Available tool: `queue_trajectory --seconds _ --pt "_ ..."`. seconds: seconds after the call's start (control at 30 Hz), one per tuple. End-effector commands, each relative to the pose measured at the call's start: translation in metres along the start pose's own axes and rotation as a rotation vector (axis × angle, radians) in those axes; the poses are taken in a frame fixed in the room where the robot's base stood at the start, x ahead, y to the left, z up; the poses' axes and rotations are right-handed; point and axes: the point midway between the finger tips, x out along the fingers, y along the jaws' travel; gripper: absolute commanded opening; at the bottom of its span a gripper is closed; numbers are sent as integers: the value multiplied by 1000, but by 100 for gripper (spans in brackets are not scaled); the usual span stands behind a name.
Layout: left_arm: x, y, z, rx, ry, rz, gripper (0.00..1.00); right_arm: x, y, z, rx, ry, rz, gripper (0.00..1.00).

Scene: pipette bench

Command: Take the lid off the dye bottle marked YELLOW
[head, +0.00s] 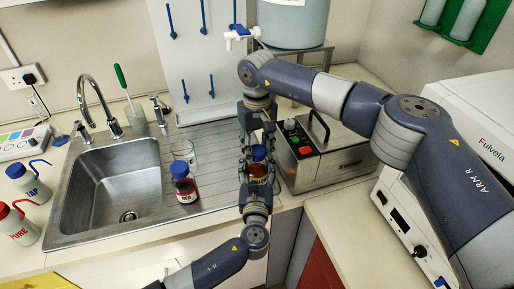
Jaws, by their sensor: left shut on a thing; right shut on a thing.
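A small dye bottle (258,171) with an amber body and a blue lid (258,153) stands upright between my two grippers, at the right end of the drainboard. Its label is mostly hidden, so I cannot read the name. My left gripper (258,177) reaches up from below and is shut on the bottle's body. My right gripper (258,146) comes down from above and is shut on the blue lid. The lid sits at the top of the bottle; I cannot tell whether there is a gap between them.
A bottle marked RED (186,192) with a blue lid stands on the drainboard (215,160), near a clear glass beaker (184,152). The sink (110,190) is to the left. A metal bath with a black handle (335,165) stands close on the right. Wash bottles (22,228) stand far left.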

Motion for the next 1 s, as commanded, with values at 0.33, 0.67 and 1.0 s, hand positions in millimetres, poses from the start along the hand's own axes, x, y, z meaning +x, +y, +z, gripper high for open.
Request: queue_trajectory --seconds 0.33,0.67,1.0 --pt "-2 -3 1 -1 -3 -6 0 -2 4 -3 -251 12 5 8" --pt "-2 -3 1 -1 -3 -6 0 -2 3 -3 -249 12 5 57" --pt "0 -1 2 0 -3 -2 0 -2 1 -1 -252 5 1 57"
